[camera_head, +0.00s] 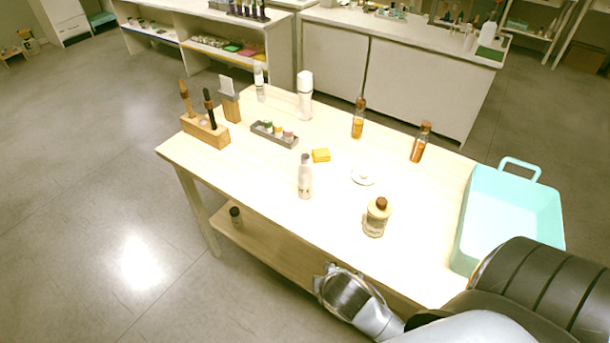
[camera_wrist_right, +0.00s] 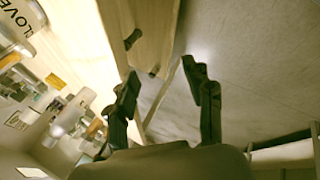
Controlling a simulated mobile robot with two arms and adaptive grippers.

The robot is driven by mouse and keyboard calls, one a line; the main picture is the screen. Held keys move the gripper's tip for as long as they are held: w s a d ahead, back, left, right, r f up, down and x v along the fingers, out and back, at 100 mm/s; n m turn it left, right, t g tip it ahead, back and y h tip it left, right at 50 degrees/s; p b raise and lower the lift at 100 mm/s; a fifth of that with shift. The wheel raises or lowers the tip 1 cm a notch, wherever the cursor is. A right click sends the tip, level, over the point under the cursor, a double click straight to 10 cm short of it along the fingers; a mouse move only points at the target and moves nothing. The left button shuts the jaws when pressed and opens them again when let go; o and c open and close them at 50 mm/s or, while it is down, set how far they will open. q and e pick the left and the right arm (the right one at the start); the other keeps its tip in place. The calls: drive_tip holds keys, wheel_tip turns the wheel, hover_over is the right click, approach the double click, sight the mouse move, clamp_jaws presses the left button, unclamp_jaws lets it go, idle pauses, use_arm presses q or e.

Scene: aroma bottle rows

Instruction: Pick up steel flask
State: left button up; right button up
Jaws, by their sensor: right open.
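No thing in view is clearly a steel flask. A tall pale bottle (camera_head: 305,97) stands upright at the back of the wooden table (camera_head: 260,190). A slimmer pale bottle (camera_head: 259,84) is left of it, and a pale bottle with a grey cap (camera_head: 304,180) stands near the front edge. A small dark container (camera_head: 235,217) is on the lower shelf. My right arm reaches in from the lower right to the table's front edge. My right gripper (camera_wrist_right: 165,82) is open and empty in the right wrist view. My left gripper is out of view.
A brown-capped jar (camera_head: 375,220) stands near the front edge. A turquoise basket (camera_head: 505,215) is at the right. Two amber bottles, a white dish (camera_head: 363,176), a yellow block (camera_head: 321,155), a grey rack (camera_head: 274,134) and a wooden holder (camera_head: 207,132) are also on the table. Floor at left is clear.

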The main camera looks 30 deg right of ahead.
wheel_tip(320, 180, up, 7)
drive_tip(key=w+d+n+t+h, duration=0.1)
drive_tip(key=w+d+n+t, duration=0.1)
drive_tip(key=w+d+n, duration=0.15)
drive_tip(key=n+t+h, duration=0.2)
drive_tip(key=n+t, duration=0.5)
drive_tip(key=n, duration=1.2)
approach(306, 161)
drive_tip(key=shift+h, duration=0.3)
drive_tip(key=p+x, duration=0.1)
drive_tip(key=x, duration=0.5)
drive_tip(key=shift+m, duration=0.25)
drive_tip(key=p+x, duration=0.1)
drive_tip(key=x, duration=0.3)
drive_tip(key=shift+w, duration=0.2)
drive_tip(key=shift+w+d+f, duration=0.15)
drive_tip(key=shift+w+f, duration=0.1)
drive_tip(key=shift+w, duration=0.25)
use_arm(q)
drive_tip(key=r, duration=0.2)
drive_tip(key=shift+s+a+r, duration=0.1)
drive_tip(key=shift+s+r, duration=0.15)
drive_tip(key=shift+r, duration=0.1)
use_arm(e)
clamp_jaws()
